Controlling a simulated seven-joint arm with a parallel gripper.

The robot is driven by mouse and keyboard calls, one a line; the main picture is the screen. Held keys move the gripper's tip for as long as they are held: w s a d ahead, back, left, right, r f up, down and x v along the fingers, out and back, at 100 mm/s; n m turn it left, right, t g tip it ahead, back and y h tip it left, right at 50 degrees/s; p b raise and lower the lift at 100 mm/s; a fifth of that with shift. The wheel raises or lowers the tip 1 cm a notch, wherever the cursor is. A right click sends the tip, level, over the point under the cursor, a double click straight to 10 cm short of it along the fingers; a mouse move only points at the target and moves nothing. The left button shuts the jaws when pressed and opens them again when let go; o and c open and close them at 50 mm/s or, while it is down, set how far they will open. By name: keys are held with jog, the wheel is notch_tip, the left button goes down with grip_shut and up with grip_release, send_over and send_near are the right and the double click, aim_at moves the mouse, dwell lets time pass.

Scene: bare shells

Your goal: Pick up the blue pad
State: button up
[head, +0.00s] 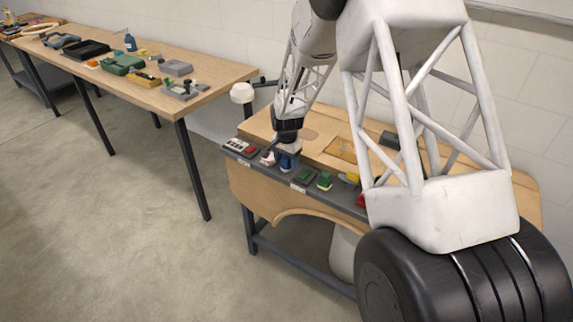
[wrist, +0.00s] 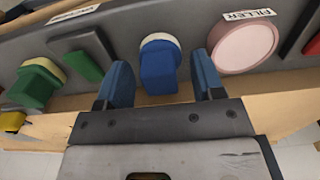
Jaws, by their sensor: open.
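The blue pad (wrist: 158,70) is a blue block with a rounded, cream-edged end, on the dark grey strip in the wrist view. My gripper (wrist: 162,84) is open, with one blue finger on each side of the blue pad and a visible gap on both sides. In the head view my gripper (head: 288,150) points down over the strip at the bench's front edge. The blue pad (head: 288,162) shows just below it, partly hidden by the gripper.
A pink round piece (wrist: 245,46) lies close to the right finger. A flat green pad (wrist: 83,65) and a green block (wrist: 36,84) lie to the left. The strip belongs to a wooden bench (head: 318,215). A long table (head: 215,75) with many items stands at left.

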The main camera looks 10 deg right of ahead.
aim_at(286, 158)
jog(key=c, duration=1)
jog(key=shift+r, duration=0.1)
jog(key=shift+r, duration=1.45)
jog(key=shift+s+r, duration=0.25)
jog(key=shift+r, duration=0.05)
jog(key=s+r, duration=0.1)
jog(key=s, duration=1.4)
jog(key=shift+s+d+r, duration=0.15)
jog(key=shift+s+d, duration=0.05)
jog(key=shift+s, duration=0.05)
